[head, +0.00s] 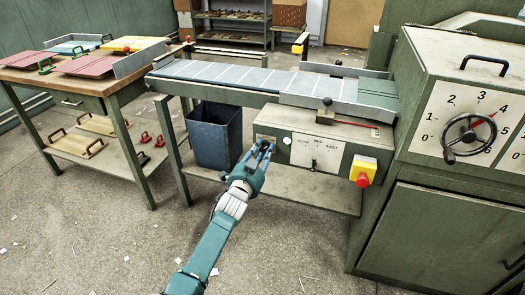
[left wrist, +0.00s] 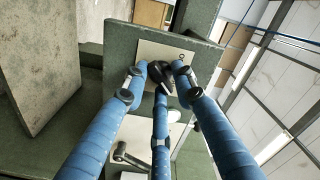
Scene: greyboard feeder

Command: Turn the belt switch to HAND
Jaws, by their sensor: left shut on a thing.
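The belt switch is a small black knob (left wrist: 161,76) on a pale plate (left wrist: 180,50) at the left end of the feeder's green front panel. In the head view the plate (head: 262,137) shows just above my fingertips, and the knob is mostly hidden. My left gripper (head: 262,151) reaches the panel from the front. In the left wrist view its blue fingers (left wrist: 160,80) close around the knob from several sides. A small round mark shows on the plate; I cannot read the HAND label or tell the knob's exact setting.
Right of the switch are a speed plate (head: 317,153) with a lever and a red stop button on a yellow box (head: 362,171). A blue bin (head: 214,134) stands under the belt (head: 225,75). A handwheel (head: 468,136) is at far right. The front floor is clear except for scraps.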

